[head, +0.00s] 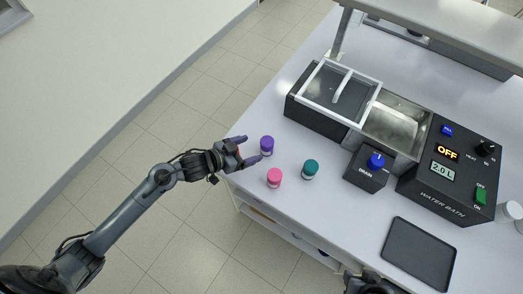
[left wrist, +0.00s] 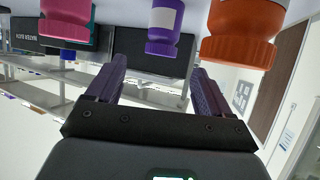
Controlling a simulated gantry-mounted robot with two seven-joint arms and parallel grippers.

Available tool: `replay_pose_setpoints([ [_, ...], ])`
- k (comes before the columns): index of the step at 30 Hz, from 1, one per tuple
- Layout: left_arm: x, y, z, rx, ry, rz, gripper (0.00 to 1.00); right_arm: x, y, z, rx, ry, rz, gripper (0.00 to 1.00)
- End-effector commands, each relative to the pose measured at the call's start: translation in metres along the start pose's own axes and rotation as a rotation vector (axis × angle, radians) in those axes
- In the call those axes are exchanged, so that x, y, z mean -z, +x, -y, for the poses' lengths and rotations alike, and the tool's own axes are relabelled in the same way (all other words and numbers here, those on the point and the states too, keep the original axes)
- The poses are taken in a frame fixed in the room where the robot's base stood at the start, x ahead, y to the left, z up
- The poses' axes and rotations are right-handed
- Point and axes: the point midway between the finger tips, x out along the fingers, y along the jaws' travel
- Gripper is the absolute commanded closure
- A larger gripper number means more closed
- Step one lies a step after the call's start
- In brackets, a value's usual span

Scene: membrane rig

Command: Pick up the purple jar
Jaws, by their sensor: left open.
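The purple jar (head: 267,144) stands upright near the table's left edge, with a pale label band. My left gripper (head: 248,150) is open and empty, just left of the jar, with its two purple fingers pointing toward it. In the left wrist view the purple jar (left wrist: 164,22) shows upside down, ahead of the gap between the fingers of my left gripper (left wrist: 158,75). The jar looks apart from both fingers. Of my right arm, only a dark part shows at the bottom edge of the head view; no fingers can be made out.
A pink jar (head: 274,178) and a teal jar (head: 311,168) stand close by. An orange jar (left wrist: 241,35) shows large in the left wrist view, right of the purple one. The drain box (head: 366,172), water bath (head: 449,165) and black tray (head: 419,254) lie to the right.

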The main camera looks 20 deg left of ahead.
Motion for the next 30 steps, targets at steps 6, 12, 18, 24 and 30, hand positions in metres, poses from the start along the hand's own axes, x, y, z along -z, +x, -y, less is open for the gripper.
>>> replay_pose_setpoints([
  [6,0.002,0.027,0.002,0.003,0.001,-0.008,0.19,-0.002,0.005,-0.002,-0.007,-0.008,-0.001,0.57],
  [12,0.002,0.049,0.002,0.003,0.002,-0.007,0.19,-0.002,0.006,-0.001,-0.005,-0.008,-0.002,0.57],
  [18,0.002,0.058,0.002,0.003,0.002,-0.007,0.19,-0.002,0.006,0.000,-0.002,-0.004,-0.003,0.57],
  [24,0.003,0.083,0.002,0.003,0.001,-0.008,0.19,-0.002,0.009,0.002,0.004,0.001,-0.003,0.57],
  [30,0.002,0.104,0.002,0.003,0.001,-0.006,0.19,-0.002,0.011,0.002,0.004,0.002,-0.004,0.57],
])
